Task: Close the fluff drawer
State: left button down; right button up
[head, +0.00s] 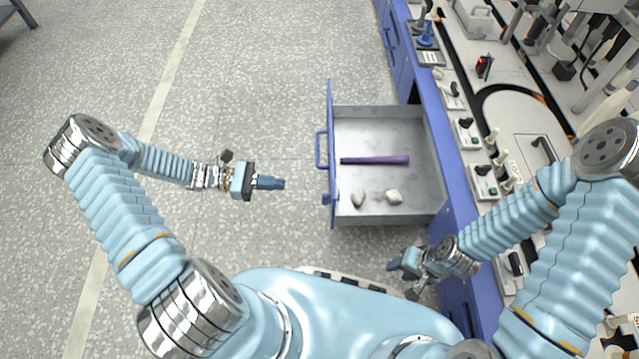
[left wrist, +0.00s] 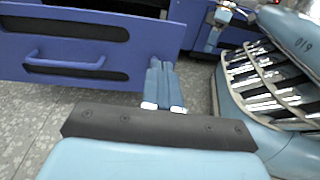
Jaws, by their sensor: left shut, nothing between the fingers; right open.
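The fluff drawer (head: 385,128) is pulled out from the blue bench, its grey inside in view. Its blue front panel (head: 331,100) carries a blue handle (head: 320,150); in the left wrist view the handle (left wrist: 65,63) is at the left. A purple rod (head: 375,160) and two whitish lumps, one of them fluff (head: 393,197), lie inside. My left gripper (head: 283,184) is shut and empty, left of the drawer front and apart from it in the head view. It also shows in the left wrist view (left wrist: 161,65). My right gripper (head: 400,278) is open below the drawer, near the bench.
The blue bench (head: 440,130) runs along the right with switch boxes, bobbins and machine parts on top. The speckled floor (head: 250,90) left of the drawer is clear. My own base is close below the drawer.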

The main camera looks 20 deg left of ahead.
pick_arm(q)
jog(key=w+d+r+t+b, duration=0.1)
jog(key=w+d, duration=0.3)
jog(key=d, duration=0.7)
jog(key=shift+w+n+h, duration=0.2)
jog(key=shift+n+h, duration=0.2)
jog(key=shift+d, duration=0.1)
jog(key=p+x, duration=0.1)
jog(key=x, duration=2.4)
jog(key=shift+p, duration=0.35)
jog(key=shift+w, duration=0.15)
